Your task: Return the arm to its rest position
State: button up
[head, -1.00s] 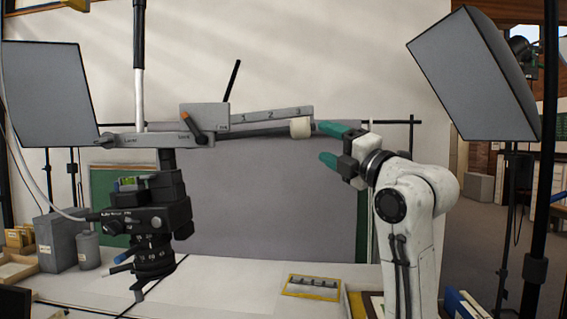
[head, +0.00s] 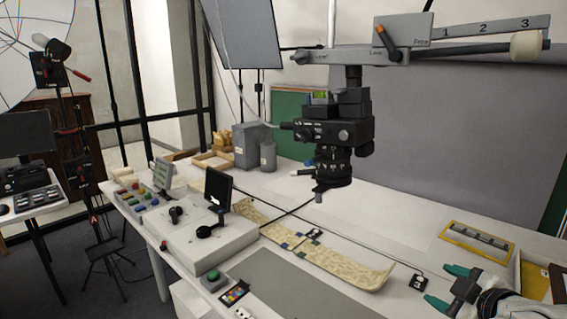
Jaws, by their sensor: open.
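My gripper (head: 446,287) is at the lower right of the head view, with two green fingers spread apart and nothing between them. Part of my white arm (head: 508,304) shows behind it at the right edge. The gripper is low over the white table (head: 405,228), right of a long beige strip (head: 345,270). Whether it touches the table cannot be told. The rest of my arm is out of view.
A camera (head: 335,132) hangs from a grey numbered arm (head: 480,28) above the table. A console (head: 205,230) with small screens stands at the left. A yellow-framed panel (head: 478,242) lies behind my gripper. Grey boxes (head: 246,146) stand at the back.

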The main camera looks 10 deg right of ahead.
jog(key=s+a+f+m+g+y, duration=0.1)
jog(key=s+a+f+m+g, duration=0.25)
jog(key=s+f, duration=0.45)
jog(key=s+a+f+m+g, duration=0.25)
jog(key=s+a+f, duration=0.3)
jog(key=f, duration=0.55)
jog(key=s+a+f+m+g, duration=0.1)
jog(key=s+f+g, duration=0.1)
jog(key=s, duration=0.6)
jog(key=s+a+f+m+g, duration=0.1)
jog(key=s+f+m+g, duration=0.1)
jog(key=s+f, duration=0.3)
jog(key=s+g, duration=0.1)
jog(key=s, duration=0.2)
jog(key=shift+f+h, duration=0.15)
jog(key=shift+h, duration=0.15)
dwell(1.3)
